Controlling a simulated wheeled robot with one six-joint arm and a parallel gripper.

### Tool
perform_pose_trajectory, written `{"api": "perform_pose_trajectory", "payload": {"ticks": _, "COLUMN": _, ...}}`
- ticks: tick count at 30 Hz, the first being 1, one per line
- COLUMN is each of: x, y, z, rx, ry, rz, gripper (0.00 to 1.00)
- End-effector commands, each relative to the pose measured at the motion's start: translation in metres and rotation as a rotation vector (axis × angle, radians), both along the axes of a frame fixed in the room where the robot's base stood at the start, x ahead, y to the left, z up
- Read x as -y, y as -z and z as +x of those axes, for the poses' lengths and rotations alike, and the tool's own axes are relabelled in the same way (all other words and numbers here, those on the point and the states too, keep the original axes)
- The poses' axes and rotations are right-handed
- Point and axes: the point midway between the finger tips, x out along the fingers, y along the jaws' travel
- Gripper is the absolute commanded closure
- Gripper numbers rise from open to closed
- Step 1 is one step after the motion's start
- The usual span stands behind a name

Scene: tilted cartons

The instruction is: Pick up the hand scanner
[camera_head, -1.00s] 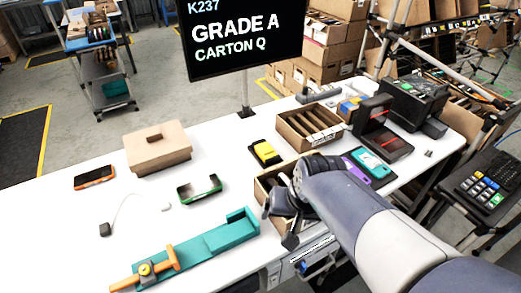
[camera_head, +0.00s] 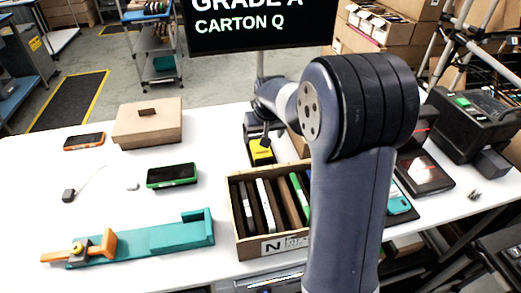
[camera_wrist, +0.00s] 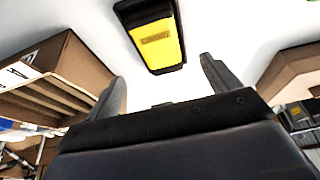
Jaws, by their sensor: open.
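A yellow and black device, which looks like the hand scanner (camera_head: 261,152), lies on the white table behind the front carton. Part of it is hidden by my arm and gripper in the head view. In the wrist view the scanner (camera_wrist: 155,38) lies at the top middle, beyond the fingertips, with its yellow face showing. My gripper (camera_wrist: 162,80) is open, with nothing between its two fingers. In the head view my gripper (camera_head: 266,132) is small and dark, close to the scanner; I cannot tell whether they touch.
An open carton of upright slim devices (camera_head: 242,220) stands in front. In the wrist view another carton (camera_wrist: 75,62) is at the left. A closed brown box (camera_head: 150,130), a green-edged phone (camera_head: 172,183) and a teal fixture (camera_head: 150,243) stand left. Table between them is clear.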

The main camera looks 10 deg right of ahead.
Motion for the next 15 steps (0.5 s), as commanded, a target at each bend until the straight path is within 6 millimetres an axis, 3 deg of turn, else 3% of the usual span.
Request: {"api": "perform_pose_trajectory", "payload": {"ticks": 15, "x": -0.002, "y": 0.049, "z": 0.022, "rx": -0.002, "ry": 0.001, "rz": 0.001, "gripper": 0.16}}
